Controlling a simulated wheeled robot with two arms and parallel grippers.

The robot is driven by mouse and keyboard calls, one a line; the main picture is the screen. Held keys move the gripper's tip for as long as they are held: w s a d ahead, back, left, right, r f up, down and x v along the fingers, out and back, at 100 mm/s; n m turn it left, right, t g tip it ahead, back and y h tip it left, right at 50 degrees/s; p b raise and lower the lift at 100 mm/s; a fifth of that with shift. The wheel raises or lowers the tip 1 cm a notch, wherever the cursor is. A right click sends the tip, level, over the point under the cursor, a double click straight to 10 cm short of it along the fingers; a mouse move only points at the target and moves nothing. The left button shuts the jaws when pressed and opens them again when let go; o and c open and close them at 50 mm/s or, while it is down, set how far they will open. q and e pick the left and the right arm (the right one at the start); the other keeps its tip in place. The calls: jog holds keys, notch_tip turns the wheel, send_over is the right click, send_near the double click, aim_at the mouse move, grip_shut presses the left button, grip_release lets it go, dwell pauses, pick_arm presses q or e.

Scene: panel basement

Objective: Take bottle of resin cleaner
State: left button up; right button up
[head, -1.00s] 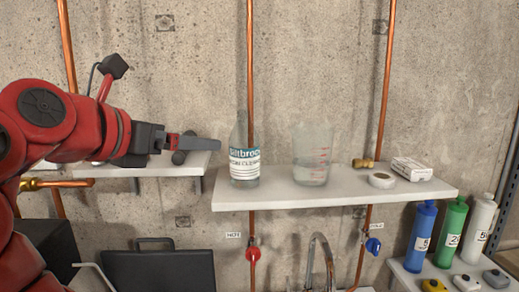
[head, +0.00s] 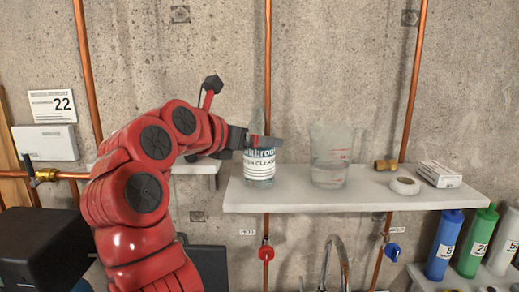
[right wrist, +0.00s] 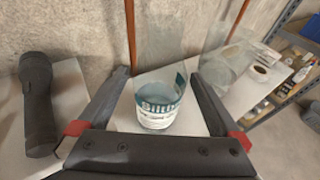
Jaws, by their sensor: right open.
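The bottle of resin cleaner (head: 260,168) is clear, with a white and blue label, and stands upright on the white shelf near its left end. It also shows in the right wrist view (right wrist: 158,108). My right gripper (head: 262,140) reaches it from the left in the head view, at the height of the label's top. In the right wrist view its open fingers (right wrist: 158,78) lie on either side of the bottle. I cannot tell whether either finger touches it. The gripper hides part of the bottle in the head view. My left gripper is not in view.
On the same shelf (head: 300,200) stand a clear beaker (head: 330,160), a tape roll (head: 405,186), a brass fitting (head: 386,164) and a small box (head: 438,174). A copper pipe (head: 267,60) runs behind the bottle. A black flashlight (right wrist: 38,105) stands left in the right wrist view.

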jog(key=p+x, duration=0.3)
jog(key=x, duration=0.1)
jog(key=shift+w+d, duration=0.15)
jog(key=shift+w, duration=0.1)
jog(key=shift+w+d+f, duration=0.2)
jog(key=shift+f, duration=0.05)
jog(key=shift+s+a, duration=0.1)
jog(key=shift+c, duration=0.6)
jog(key=c, duration=1.3)
jog(key=shift+r, duration=0.25)
